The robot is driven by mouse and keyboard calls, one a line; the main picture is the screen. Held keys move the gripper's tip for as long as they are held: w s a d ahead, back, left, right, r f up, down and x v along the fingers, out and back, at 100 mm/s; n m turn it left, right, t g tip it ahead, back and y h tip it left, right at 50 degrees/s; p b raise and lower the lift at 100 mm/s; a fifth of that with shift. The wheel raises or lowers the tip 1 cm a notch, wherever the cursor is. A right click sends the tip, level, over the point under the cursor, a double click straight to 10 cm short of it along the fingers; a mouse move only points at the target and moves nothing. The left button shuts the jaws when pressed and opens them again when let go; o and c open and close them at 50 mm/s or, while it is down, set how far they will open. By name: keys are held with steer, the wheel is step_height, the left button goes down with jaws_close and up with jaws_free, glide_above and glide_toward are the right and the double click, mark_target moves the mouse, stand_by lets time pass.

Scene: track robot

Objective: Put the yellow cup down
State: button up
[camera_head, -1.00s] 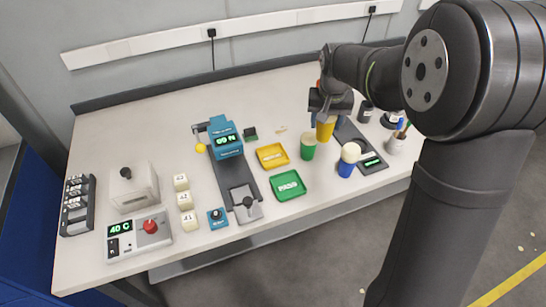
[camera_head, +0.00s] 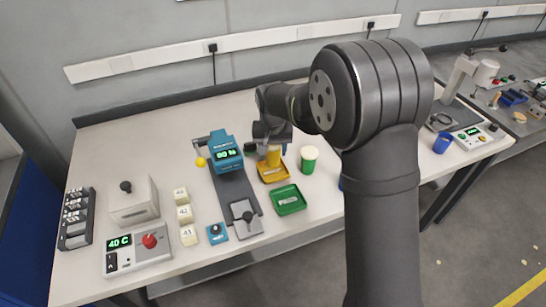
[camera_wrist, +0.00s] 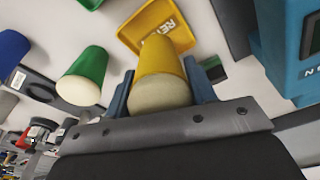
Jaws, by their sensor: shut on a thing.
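The yellow cup (camera_head: 273,157) is held in my gripper (camera_head: 271,146) at the far part of the yellow tray (camera_head: 267,178). In the wrist view the yellow cup (camera_wrist: 163,75) sits between the two blue fingers of my gripper (camera_wrist: 160,88), with its pale round end toward the camera. The yellow tray (camera_wrist: 131,33) shows just past it, with a label partly hidden by the cup. I cannot tell whether the cup touches the tray. The head view shows the cup only partly, below my gripper.
A green cup (camera_head: 308,160) with a pale top stands right of the yellow tray. A green tray (camera_head: 290,208) lies in front. The teal machine (camera_head: 226,152) with a display stands close on the left. A blue cup (camera_wrist: 12,52) is farther off in the wrist view.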

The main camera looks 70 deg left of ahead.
mark_target(273, 158)
steer(key=shift+f, duration=1.8)
steer(key=shift+f, duration=0.1)
steer(key=o, duration=1.1)
steer(key=r, duration=0.4)
steer(key=d+r, duration=0.1)
steer(key=r, duration=0.7)
steer(key=shift+s+d, duration=0.35)
steer(key=shift+d, duration=0.05)
